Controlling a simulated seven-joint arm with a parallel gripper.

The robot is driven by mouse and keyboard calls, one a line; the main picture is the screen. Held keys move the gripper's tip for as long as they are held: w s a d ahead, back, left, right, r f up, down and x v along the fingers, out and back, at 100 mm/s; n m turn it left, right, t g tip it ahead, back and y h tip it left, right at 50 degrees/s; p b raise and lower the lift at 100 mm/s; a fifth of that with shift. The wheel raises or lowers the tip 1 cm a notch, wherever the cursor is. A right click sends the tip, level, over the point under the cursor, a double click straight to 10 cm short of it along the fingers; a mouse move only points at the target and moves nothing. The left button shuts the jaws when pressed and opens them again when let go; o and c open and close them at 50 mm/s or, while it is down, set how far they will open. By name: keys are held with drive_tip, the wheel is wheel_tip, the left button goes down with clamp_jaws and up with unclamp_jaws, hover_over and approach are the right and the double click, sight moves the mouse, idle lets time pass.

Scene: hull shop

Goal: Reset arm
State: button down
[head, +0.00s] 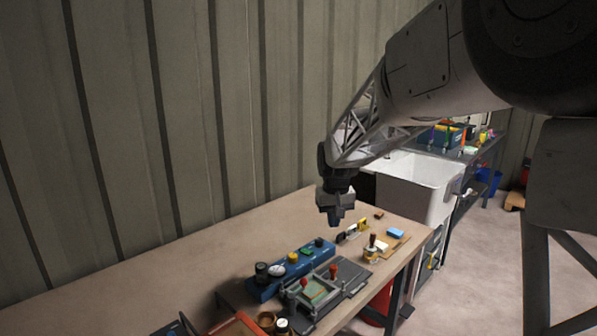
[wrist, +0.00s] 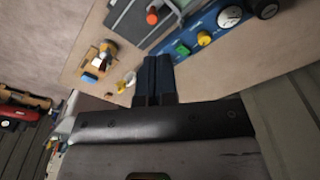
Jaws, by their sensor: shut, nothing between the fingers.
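My gripper (head: 336,219) hangs from my arm above the right part of the wooden workbench (head: 190,250), pointing down. In the wrist view my gripper (wrist: 158,62) shows its two dark fingers pressed together with nothing between them. In the head view it is apart from the objects below it. The fingertips in the wrist view appear over the bench near the edge of the blue control panel (wrist: 213,30).
The blue control panel (head: 262,290) with a gauge and buttons lies beside a grey fixture (head: 350,274) with red knobs. A wooden board (head: 394,243) holds small items. A white sink (head: 418,180) stands beyond the bench. The bench's left part is bare.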

drive_tip(key=s+d, duration=0.3)
drive_tip(key=s, duration=1.1)
drive_tip(key=s+d+r+m+t, duration=0.1)
drive_tip(key=s+d, duration=0.2)
drive_tip(key=s, duration=1.1)
drive_tip(key=s+d+m, duration=0.1)
drive_tip(key=s+d, duration=0.2)
drive_tip(key=s, duration=1.1)
drive_tip(key=shift+s+r+t, duration=0.25)
drive_tip(key=shift+t, duration=0.15)
drive_tip(key=c, duration=1.8)
unclamp_jaws()
